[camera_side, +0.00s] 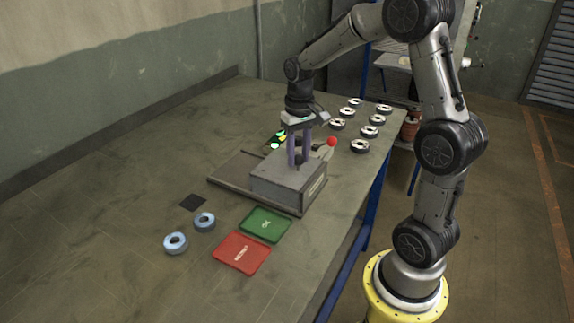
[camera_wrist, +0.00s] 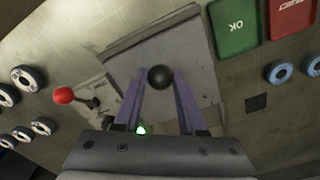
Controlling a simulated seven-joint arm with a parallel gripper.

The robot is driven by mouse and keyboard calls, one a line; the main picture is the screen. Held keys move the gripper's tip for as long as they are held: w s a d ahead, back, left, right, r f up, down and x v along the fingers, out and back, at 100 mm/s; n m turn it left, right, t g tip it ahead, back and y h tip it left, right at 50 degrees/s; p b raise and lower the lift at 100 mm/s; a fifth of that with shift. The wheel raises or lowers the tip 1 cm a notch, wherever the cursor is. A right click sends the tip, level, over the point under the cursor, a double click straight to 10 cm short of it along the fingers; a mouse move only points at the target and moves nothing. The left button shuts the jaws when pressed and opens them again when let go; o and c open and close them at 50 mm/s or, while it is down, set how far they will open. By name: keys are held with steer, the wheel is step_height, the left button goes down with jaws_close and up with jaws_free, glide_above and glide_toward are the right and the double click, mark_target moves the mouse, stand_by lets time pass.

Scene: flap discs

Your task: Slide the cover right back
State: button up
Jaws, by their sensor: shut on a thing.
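The cover (camera_side: 283,186) is a grey box on a flat dark base plate (camera_side: 232,174). It sits toward the right end of the plate in the side view, and the plate lies bare to its left. My gripper (camera_side: 298,162) is above the cover, its purple fingers pointing down to its top. In the wrist view my gripper (camera_wrist: 161,80) has its fingertips on either side of a round black knob (camera_wrist: 161,77), shut on it.
A red-ball lever (camera_side: 331,141) stands close behind the cover. Green lights (camera_side: 277,139) glow beyond the plate. A green OK tray (camera_side: 265,224) and red REJECT tray (camera_side: 242,252) lie in front, with two blue rings (camera_side: 175,243) to the left. Several discs (camera_side: 360,146) stand at the back right.

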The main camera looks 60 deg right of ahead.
steer(key=shift+c, duration=0.4)
steer(key=w, duration=1.4)
steer(key=shift+w, duration=0.2)
steer(key=o, duration=1)
steer(key=shift+s, duration=0.1)
steer(key=shift+r, duration=0.1)
step_height(320, 180, up, 8)
steer(key=shift+f, duration=0.1)
stand_by(0.5)
